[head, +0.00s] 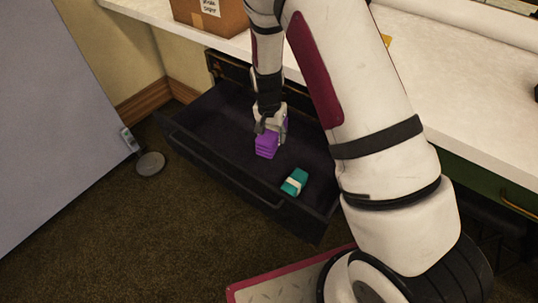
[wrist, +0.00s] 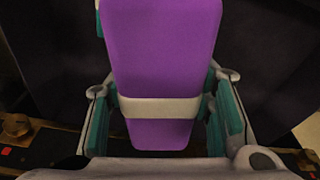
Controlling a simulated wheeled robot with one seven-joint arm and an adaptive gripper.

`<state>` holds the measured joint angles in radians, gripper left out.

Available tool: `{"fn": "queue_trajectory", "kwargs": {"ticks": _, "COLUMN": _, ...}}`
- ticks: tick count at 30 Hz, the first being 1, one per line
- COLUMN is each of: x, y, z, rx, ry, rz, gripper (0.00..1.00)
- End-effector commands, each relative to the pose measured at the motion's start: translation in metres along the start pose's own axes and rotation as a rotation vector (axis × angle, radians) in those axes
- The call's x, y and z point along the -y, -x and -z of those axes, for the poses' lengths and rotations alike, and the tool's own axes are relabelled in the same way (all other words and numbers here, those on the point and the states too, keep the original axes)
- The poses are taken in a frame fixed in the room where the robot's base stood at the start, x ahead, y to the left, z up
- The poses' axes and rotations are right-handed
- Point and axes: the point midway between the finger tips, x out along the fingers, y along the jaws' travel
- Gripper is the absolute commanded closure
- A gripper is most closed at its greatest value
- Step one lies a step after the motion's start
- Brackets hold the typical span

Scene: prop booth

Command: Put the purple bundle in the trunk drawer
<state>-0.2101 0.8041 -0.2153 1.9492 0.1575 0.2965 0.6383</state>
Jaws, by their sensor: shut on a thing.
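The purple bundle (head: 267,145) is in my gripper (head: 270,126), over the open trunk drawer (head: 185,140). In the wrist view the purple bundle (wrist: 162,50) has a pale band around it and sits between the two fingers of my gripper (wrist: 165,110). The fingers are shut on its sides. In the head view I cannot tell whether its underside touches the drawer floor. A teal bundle (head: 295,181) with a pale band lies on the drawer floor, to the right of the purple bundle.
A cardboard box (head: 212,17) stands on the white counter (head: 460,100) above the drawer. A grey panel (head: 55,110) is at the left. A small device on a round base (head: 150,163) stands on the carpet left of the drawer. The drawer's left part is clear.

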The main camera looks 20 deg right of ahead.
Motion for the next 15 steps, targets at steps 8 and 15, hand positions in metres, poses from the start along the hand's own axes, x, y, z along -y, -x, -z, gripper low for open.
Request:
{"fn": "queue_trajectory", "kwargs": {"ticks": 8, "x": -0.003, "y": -0.117, "z": 0.011, "rx": 0.001, "ry": -0.188, "rz": -0.029, "gripper": 0.87}}
{"fn": "queue_trajectory", "kwargs": {"ticks": 15, "x": -0.005, "y": -0.145, "z": 0.012, "rx": 0.001, "ry": -0.225, "rz": -0.033, "gripper": 0.87}}
